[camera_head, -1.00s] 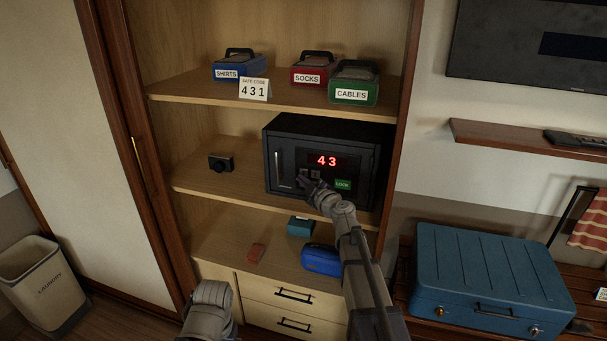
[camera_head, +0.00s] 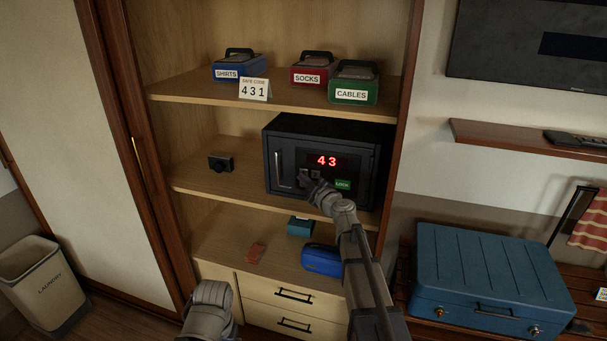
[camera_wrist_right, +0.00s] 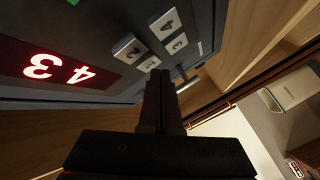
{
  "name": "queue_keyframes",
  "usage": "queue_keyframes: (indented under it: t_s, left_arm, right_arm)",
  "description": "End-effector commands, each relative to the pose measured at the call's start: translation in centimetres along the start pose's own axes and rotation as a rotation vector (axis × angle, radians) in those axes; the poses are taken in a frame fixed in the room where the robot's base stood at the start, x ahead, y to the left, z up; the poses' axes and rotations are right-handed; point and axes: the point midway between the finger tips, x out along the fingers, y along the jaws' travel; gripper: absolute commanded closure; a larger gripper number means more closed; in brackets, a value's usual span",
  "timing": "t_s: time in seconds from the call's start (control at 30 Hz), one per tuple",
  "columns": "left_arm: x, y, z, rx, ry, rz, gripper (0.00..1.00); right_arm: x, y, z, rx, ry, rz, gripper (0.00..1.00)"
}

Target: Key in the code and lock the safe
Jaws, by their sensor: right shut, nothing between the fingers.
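The dark safe (camera_head: 272,150) stands on the middle shelf with its door closed. Its red display (camera_head: 327,161) reads 43 and also shows in the right wrist view (camera_wrist_right: 60,70). A green LOCK button (camera_head: 342,184) sits low on the door's right. The code card (camera_head: 254,90) on the upper shelf reads 431. My right gripper (camera_head: 306,181) is shut and empty at the keypad, hiding part of it. In the right wrist view its fingertips (camera_wrist_right: 160,76) are close to the 1 key (camera_wrist_right: 149,64); contact cannot be told. My left gripper is out of view; only its arm shows.
The safe's vertical handle (camera_head: 279,169) is left of the keypad. A small black camera (camera_head: 221,162) stands left of the safe. Below lie a blue case (camera_head: 321,259), a teal box (camera_head: 299,227) and a reddish item (camera_head: 255,252). Labelled boxes line the upper shelf.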

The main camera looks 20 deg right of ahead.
Motion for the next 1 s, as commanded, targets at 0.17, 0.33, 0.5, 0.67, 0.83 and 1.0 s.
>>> queue_keyframes:
  t_s: [0.17, 0.33, 0.5, 0.67, 0.83, 1.0]
  left_arm:
    - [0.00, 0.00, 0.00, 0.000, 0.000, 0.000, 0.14]
    - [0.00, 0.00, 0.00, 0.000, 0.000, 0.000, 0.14]
    - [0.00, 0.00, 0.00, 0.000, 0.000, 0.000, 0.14]
    - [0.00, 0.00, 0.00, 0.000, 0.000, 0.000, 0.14]
    - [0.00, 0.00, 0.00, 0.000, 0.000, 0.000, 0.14]
    - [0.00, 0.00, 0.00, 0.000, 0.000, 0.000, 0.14]
  right_arm:
    - [0.03, 0.04, 0.04, 0.000, 0.000, 0.000, 1.00]
    - [0.04, 0.05, 0.04, 0.000, 0.000, 0.000, 1.00]
    - [0.13, 0.11, 0.11, 0.000, 0.000, 0.000, 1.00]
    - [0.26, 0.20, 0.20, 0.000, 0.000, 0.000, 1.00]
    - [0.40, 0.30, 0.30, 0.000, 0.000, 0.000, 1.00]
    - [0.54, 0.41, 0.41, 0.000, 0.000, 0.000, 1.00]
